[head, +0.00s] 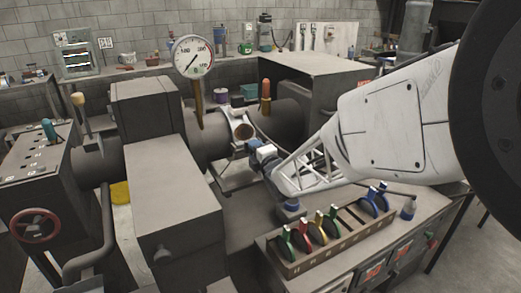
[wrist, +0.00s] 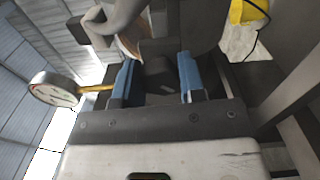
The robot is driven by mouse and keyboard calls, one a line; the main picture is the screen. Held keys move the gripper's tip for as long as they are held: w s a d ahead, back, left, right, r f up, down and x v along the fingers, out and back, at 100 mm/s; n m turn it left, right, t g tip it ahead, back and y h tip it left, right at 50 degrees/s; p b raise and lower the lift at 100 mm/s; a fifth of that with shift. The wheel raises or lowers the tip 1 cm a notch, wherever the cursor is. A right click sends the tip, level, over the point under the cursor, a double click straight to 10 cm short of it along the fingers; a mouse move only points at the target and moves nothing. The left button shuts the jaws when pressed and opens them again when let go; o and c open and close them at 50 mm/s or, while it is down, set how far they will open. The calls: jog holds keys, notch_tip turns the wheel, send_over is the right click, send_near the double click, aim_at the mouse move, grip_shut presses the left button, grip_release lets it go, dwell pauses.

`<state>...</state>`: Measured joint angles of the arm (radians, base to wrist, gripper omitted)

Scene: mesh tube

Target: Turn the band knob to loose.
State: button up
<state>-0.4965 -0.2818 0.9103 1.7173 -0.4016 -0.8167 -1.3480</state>
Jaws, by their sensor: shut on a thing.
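The pale ring-shaped band (head: 238,122) sits around the dark horizontal tube in the middle of the head view, with a copper-coloured inner face. My gripper (head: 256,149) reaches it from the right, at its lower right side. In the wrist view, the two blue fingers of my gripper (wrist: 155,77) stand on either side of a dark blocky knob (wrist: 157,72) and are shut on it. The knob is mostly hidden behind my fingers in the head view. I cannot read any loose or tight marking on it.
A round dial gauge (head: 192,57) stands on a yellowish stem above the tube. Large grey housings (head: 165,190) flank the tube on the left.

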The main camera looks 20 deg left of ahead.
jog(key=n, duration=1.6)
jog(key=shift+r, duration=0.1)
jog(key=shift+s+n, duration=0.1)
jog(key=shift+n, duration=2.7)
jog(key=o, duration=0.9)
jog(key=shift+o, duration=0.2)
jog(key=shift+s+d, duration=0.1)
